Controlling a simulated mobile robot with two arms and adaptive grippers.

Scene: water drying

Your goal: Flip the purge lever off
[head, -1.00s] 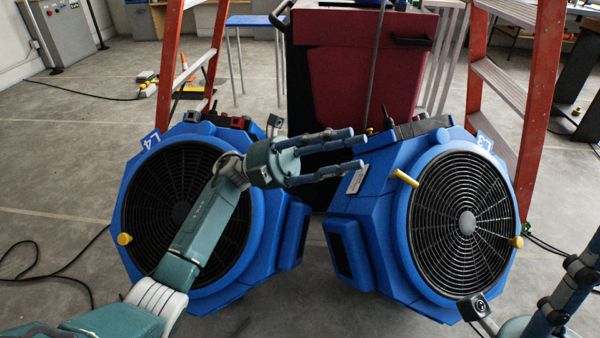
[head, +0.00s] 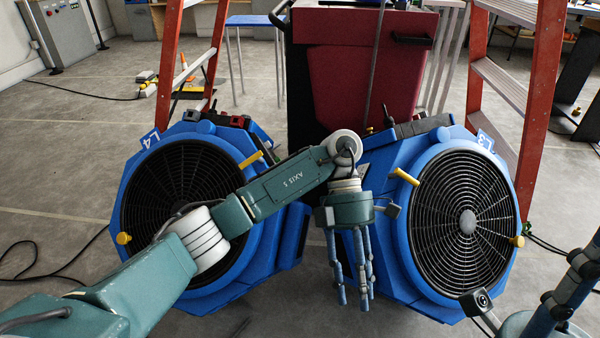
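Two blue fans stand side by side, the left fan (head: 276,275) marked L4 and the right fan (head: 400,285) marked L3. A yellow lever (head: 405,177) is on the right fan's upper left rim, and another yellow lever (head: 251,159) is on the left fan's upper right rim. I cannot tell which is the purge lever. My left gripper (head: 354,298) is open and empty, fingers pointing down, in front of the right fan's left side and apart from both levers. My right gripper (head: 570,295) is at the lower right, partly cut off; its fingertips are out of view.
Yellow knobs (head: 123,238) (head: 517,241) sit on the fans' outer rims. A dark red machine (head: 365,75) stands behind, between two orange ladders (head: 541,110) (head: 170,70). My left forearm crosses the left fan. Black cables lie on the floor at both sides.

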